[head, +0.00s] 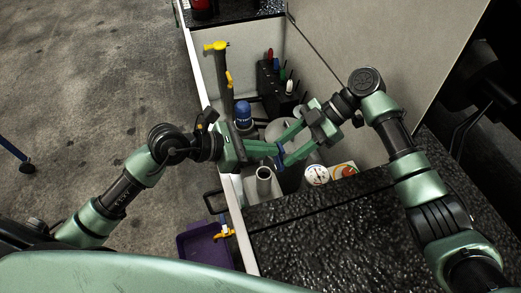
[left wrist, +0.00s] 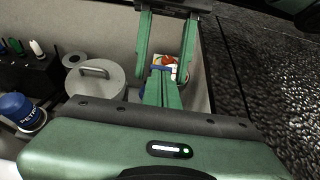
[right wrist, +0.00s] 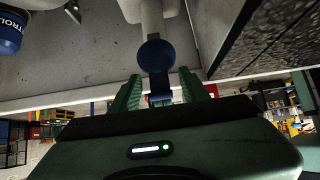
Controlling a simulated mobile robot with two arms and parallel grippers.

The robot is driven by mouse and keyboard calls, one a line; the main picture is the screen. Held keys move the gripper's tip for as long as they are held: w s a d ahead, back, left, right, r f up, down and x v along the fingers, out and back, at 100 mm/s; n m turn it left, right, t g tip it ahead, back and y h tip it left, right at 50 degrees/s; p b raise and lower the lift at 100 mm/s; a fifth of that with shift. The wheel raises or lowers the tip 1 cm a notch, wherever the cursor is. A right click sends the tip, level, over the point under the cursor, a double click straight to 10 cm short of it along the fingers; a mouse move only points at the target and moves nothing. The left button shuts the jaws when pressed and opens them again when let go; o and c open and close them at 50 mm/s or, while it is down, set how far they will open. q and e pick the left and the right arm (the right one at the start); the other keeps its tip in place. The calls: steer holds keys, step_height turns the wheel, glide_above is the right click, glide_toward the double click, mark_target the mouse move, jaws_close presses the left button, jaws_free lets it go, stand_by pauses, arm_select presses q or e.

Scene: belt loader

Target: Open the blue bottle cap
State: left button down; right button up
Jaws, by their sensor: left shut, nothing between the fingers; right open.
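A blue bottle cap (right wrist: 155,55) sits at the neck of a pale bottle (right wrist: 150,12) in the right wrist view, with a narrower blue piece below it. Blue also shows among the fingertips in the head view (head: 279,149). My right gripper (right wrist: 160,92) is open, its fingers on either side of the blue parts. Whether it touches them I cannot tell. My left gripper (head: 274,150) is shut and empty, its tips between the right gripper's fingers. In the left wrist view its shut fingers (left wrist: 163,90) hide most of the cap and bottle.
A blue-capped petrol container (head: 243,115), a lidded grey canister (left wrist: 95,88), an open-topped grey tube (head: 264,180) and a round gauge (head: 317,176) crowd the bin. A yellow-headed hammer (head: 217,47) stands behind. The bin's white wall (head: 196,75) lies left; a black rough surface (head: 320,220) is in front.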

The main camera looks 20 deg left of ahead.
arm_select(q)
steer(key=b+v, duration=0.1)
steer(key=v, duration=0.6)
steer(key=shift+s+a, duration=0.15)
steer(key=shift+a, duration=0.2)
arm_select(e)
step_height(320, 180, up, 9)
steer(key=shift+f, duration=0.15)
arm_select(q)
steer(key=shift+r, duration=0.15)
